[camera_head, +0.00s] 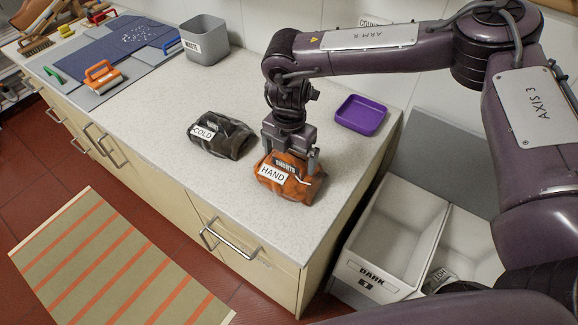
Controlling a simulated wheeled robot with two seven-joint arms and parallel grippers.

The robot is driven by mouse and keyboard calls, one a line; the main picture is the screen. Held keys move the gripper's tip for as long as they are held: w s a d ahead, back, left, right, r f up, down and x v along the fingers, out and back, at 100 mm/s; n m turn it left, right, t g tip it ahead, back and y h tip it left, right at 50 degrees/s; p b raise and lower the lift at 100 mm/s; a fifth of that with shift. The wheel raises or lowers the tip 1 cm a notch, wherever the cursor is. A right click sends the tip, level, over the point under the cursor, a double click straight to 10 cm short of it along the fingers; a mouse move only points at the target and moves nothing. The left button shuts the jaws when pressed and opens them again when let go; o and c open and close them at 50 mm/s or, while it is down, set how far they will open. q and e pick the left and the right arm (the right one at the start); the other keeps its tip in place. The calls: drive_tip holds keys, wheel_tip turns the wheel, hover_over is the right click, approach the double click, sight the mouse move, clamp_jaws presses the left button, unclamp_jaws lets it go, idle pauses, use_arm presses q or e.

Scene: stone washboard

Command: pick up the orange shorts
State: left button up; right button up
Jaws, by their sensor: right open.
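The orange shorts (291,187) lie folded on the light countertop near its right front corner. A white label reading HAND is on their left front part. My right gripper (291,158) points down over the back of the shorts, with its fingers open. One finger shows at the right side of the shorts' top; the other is partly hidden. I cannot tell whether the fingers touch the cloth. My left gripper is not in view.
A dark garment labelled COLD (222,136) lies left of the shorts. A purple tray (361,115) sits behind right. A grey bin (204,41) stands at the back. The counter's middle left is clear.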

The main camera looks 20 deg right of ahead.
drive_tip(key=c, duration=1.5)
drive_tip(key=shift+w+r, duration=0.1)
drive_tip(key=shift+r, duration=0.05)
